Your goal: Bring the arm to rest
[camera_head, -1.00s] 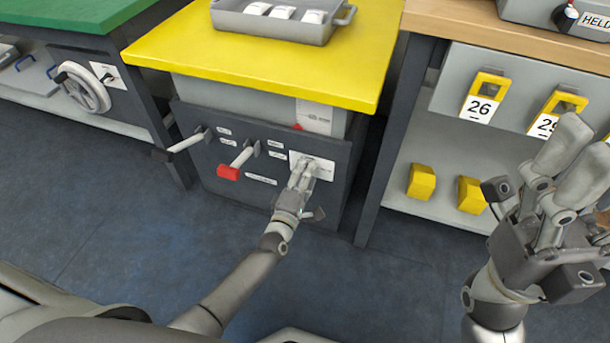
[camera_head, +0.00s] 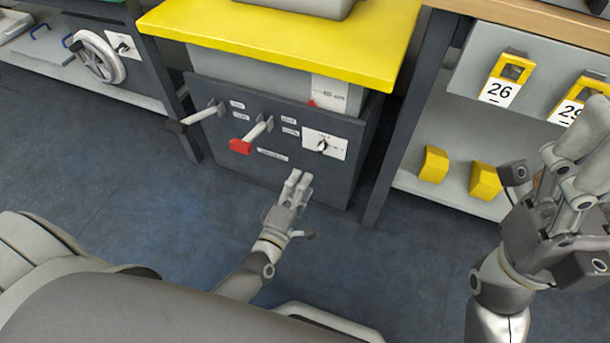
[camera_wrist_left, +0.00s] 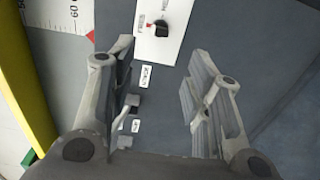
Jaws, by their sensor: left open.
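My left gripper (camera_head: 297,186) is open and empty, in front of and below the dark panel of the yellow-topped bench. In the left wrist view its two fingers (camera_wrist_left: 160,95) stand well apart with nothing between them. A small dark knob on a white plate (camera_head: 324,145) shows uncovered on the panel; the knob (camera_wrist_left: 158,28) also shows beyond the fingers in the left wrist view. My right gripper (camera_head: 570,160) is at the right edge, partly cut off; its opening is unclear.
The dark panel (camera_head: 225,155) carries a black-ended lever (camera_head: 195,117) and a red-ended lever (camera_head: 250,135). The yellow bench top (camera_head: 290,45) is above. A shelf on the right holds yellow blocks (camera_head: 433,164). A handwheel (camera_head: 98,57) is at the left. The floor before the panel is open.

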